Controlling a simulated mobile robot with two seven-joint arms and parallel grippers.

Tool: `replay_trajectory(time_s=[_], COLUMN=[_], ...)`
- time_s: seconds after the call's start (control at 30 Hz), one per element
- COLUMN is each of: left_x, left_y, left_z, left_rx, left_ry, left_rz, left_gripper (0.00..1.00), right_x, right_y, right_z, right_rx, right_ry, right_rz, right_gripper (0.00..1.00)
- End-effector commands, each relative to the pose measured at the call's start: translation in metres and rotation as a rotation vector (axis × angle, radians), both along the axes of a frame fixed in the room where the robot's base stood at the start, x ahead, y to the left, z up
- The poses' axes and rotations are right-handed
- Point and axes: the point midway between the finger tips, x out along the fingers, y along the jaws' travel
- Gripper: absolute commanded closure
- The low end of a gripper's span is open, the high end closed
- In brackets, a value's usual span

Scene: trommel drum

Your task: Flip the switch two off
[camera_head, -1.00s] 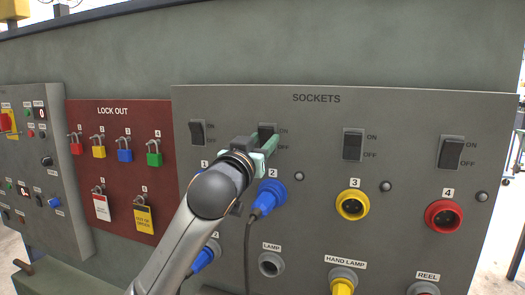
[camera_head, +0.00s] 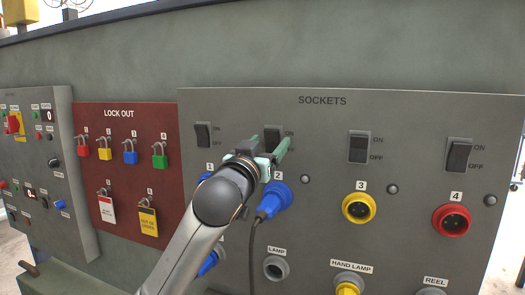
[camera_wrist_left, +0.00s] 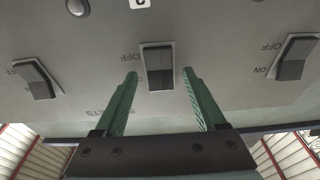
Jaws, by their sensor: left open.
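Switch two (camera_head: 272,135) is a dark rocker on the grey sockets panel, above the blue socket two (camera_head: 277,194). Its lower part is hidden behind my left gripper (camera_head: 271,153) in the head view. In the left wrist view, my left gripper (camera_wrist_left: 159,78) is open, with one green finger on each side of the middle rocker switch (camera_wrist_left: 158,67). Nothing is held. I cannot tell whether the fingers touch the panel. My right gripper is not in view.
Switch one (camera_head: 203,135) is to the left, switch three (camera_head: 358,148) and switch four (camera_head: 459,156) to the right. A blue plug (camera_head: 268,207) with a hanging cable is below the gripper. The red lock-out board (camera_head: 128,170) holds several padlocks.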

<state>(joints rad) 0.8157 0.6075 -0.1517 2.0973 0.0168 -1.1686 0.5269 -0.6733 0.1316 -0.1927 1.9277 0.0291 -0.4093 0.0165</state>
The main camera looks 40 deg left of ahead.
Motion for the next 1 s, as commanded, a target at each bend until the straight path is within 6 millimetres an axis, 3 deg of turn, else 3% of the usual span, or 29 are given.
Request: replay_trajectory(time_s=[0.17, 0.57, 0.73, 1.0], left_x=[-0.018, -0.096, -0.109, -0.118], left_y=[-0.005, -0.024, -0.026, -0.028], left_z=[-0.005, -0.02, -0.025, -0.024], left_rx=[0.001, 0.001, -0.002, 0.0], left_ry=[-0.002, -0.001, -0.005, -0.001], left_rz=[-0.002, -0.002, -0.001, -0.001], left_gripper=[0.28, 0.28, 0.28, 0.28], right_x=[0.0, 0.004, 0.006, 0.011], right_y=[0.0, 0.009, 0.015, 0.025], right_z=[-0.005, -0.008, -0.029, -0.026], right_rx=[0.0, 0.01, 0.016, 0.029], right_ry=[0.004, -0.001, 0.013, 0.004], right_rz=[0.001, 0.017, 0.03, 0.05], right_gripper=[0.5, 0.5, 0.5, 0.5])
